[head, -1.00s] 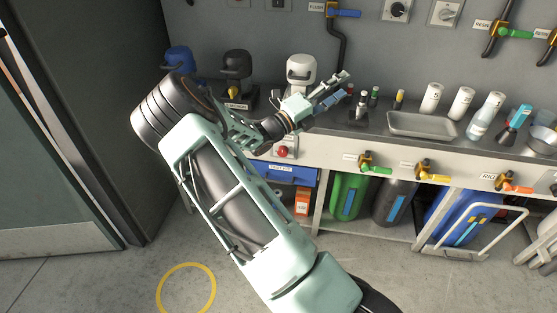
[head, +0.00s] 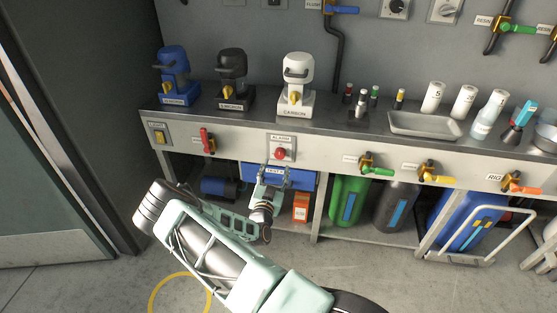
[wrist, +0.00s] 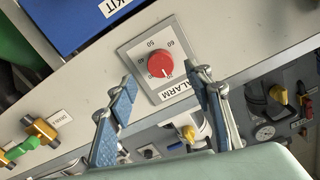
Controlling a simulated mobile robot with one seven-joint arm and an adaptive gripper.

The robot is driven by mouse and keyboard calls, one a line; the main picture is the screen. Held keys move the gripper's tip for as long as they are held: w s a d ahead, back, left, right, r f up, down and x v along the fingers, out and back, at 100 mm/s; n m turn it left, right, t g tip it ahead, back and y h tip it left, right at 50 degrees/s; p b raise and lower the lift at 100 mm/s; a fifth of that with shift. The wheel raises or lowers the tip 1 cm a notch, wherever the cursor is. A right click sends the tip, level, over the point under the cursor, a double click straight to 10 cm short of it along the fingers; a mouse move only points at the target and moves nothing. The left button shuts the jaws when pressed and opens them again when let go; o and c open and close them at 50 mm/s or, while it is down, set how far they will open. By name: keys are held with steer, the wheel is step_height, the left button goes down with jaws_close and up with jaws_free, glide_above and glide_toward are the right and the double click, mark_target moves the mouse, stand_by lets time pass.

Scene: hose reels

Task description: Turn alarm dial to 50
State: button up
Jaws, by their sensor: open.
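The alarm dial (head: 280,153) is a red round knob on a grey plate under the ALARM label, on the bench's front panel. In the wrist view the red dial (wrist: 162,64) shows large and tilted, with numbers around it, including 50 and 60 along its upper side. A small white mark sits on the dial's lower edge, away from the 50. My gripper (head: 274,179) is just below the dial in the head view, its fingers pointing up. In the wrist view its blue-padded fingertips (wrist: 164,80) are spread to either side of the dial, with nothing between the pads.
A blue kit box (head: 290,177) lies on the shelf below the dial, behind my gripper. A red-handled valve (head: 207,140) is left of the dial and a green-handled valve (head: 373,166) is right. The white CARBON machine (head: 297,82) stands above on the bench.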

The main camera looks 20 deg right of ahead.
mark_target(279, 156)
steer(key=x, duration=0.6)
steer(key=shift+w+d+b, duration=0.15)
steer(key=shift+b, duration=0.25)
steer(key=shift+c, duration=0.2)
steer(key=c, duration=1.1)
